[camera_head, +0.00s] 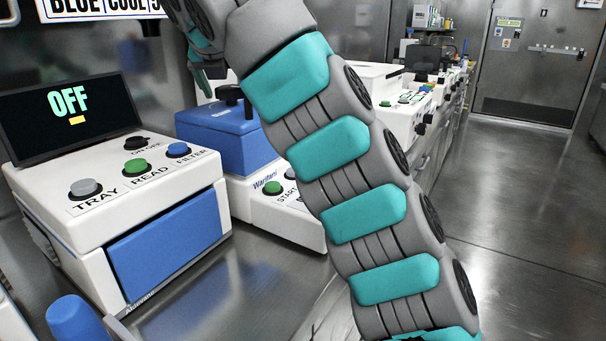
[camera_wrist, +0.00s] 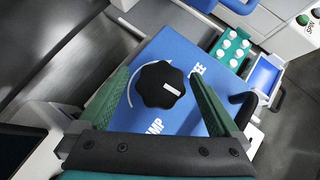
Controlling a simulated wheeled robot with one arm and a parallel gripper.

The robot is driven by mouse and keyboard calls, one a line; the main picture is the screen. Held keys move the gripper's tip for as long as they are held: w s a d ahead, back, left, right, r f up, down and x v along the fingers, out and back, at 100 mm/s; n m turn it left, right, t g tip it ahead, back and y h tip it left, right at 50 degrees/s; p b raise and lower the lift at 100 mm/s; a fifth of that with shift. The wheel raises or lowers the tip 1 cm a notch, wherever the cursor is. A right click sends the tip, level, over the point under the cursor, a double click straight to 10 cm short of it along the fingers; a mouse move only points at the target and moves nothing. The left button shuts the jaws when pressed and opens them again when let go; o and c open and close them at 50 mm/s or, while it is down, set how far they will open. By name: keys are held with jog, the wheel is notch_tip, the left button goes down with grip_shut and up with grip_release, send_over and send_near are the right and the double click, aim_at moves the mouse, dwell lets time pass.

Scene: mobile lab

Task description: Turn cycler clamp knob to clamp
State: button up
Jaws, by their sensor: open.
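The cycler shows in the head view as a white body with a blue lid (camera_head: 215,135), partly hidden behind my arm. Its black clamp knob (camera_head: 229,95) sits on top of the lid. In the wrist view the lobed black knob (camera_wrist: 160,85) is on the blue lid (camera_wrist: 150,55), with its white mark toward the right. A white arc curves around the knob's left side. Letters ending "MP" are below it and "EE" at upper right. My gripper (camera_wrist: 158,74) is open, its green fingers on either side of the knob; I cannot tell whether they touch it.
A white device with tray, read and filter buttons (camera_head: 130,165) and a screen reading OFF (camera_head: 68,112) stands at left. In the wrist view a black handle (camera_wrist: 243,105) is right of the knob, and a green rack with white caps (camera_wrist: 233,46) stands beyond. Floor (camera_head: 530,220) is clear at right.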

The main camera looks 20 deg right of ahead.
aim_at(230, 87)
jog(key=shift+v, duration=3.75)
jog(key=shift+s, duration=0.1)
